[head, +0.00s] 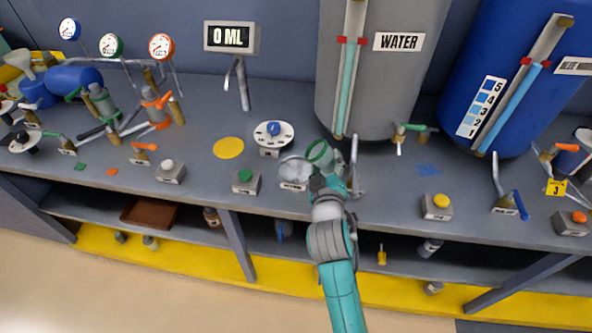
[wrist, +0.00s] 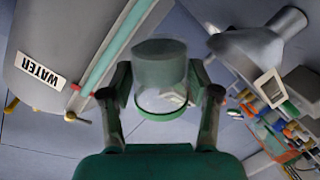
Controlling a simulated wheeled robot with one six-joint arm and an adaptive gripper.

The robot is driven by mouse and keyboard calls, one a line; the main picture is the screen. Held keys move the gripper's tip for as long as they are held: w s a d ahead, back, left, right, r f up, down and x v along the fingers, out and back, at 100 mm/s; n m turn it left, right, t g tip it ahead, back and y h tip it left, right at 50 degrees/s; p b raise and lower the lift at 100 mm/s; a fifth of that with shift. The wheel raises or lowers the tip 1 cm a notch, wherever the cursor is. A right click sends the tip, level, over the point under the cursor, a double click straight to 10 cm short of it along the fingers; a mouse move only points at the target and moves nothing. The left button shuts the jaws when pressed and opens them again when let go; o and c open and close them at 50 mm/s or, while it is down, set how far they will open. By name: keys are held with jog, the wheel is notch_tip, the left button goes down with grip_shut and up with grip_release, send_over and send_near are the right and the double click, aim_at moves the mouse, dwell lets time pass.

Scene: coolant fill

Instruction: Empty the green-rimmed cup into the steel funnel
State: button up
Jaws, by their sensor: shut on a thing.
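The green-rimmed cup (head: 319,152) is see-through and grey. It is held above the bench in the head view, its green rim facing up and left, so it looks tilted. My gripper (head: 331,172) is shut on it, with one finger on each side of the cup (wrist: 160,68) in the wrist view. The steel funnel (head: 293,169) is just left of the cup and gripper in the head view, and it shows at the upper right of the wrist view (wrist: 245,45). The cup and funnel look apart. I cannot tell what is in the cup.
A grey WATER tank (head: 375,75) stands right behind the cup. A display (head: 231,37) reads 0 ML. A blue-knobbed dial (head: 273,135) and a green-button box (head: 245,181) are left of the funnel. Bare bench (head: 385,180) lies to the right.

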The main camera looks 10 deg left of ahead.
jog(key=shift+r, duration=0.2)
jog(key=shift+f+n+h, duration=0.3)
jog(key=shift+f+n, duration=0.05)
jog(key=shift+n, duration=0.55)
dwell(0.3)
jog(key=shift+a+r+n, duration=0.1)
jog(key=shift+r+n, duration=0.3)
jog(key=shift+n, duration=0.4)
dwell(0.5)
jog(key=shift+a+f+n+h, duration=0.1)
jog(key=shift+f+n+h, duration=0.25)
jog(key=shift+n, duration=0.35)
dwell(0.7)
jog(key=shift+a+r+n+h, duration=0.4)
jog(key=shift+a+n, duration=0.3)
jog(key=shift+a, duration=0.1)
dwell(0.6)
jog(key=shift+a+r+n, duration=0.2)
jog(key=shift+r+n, duration=0.15)
jog(key=shift+n, duration=0.35)
dwell(0.6)
jog(key=shift+h, duration=0.25)
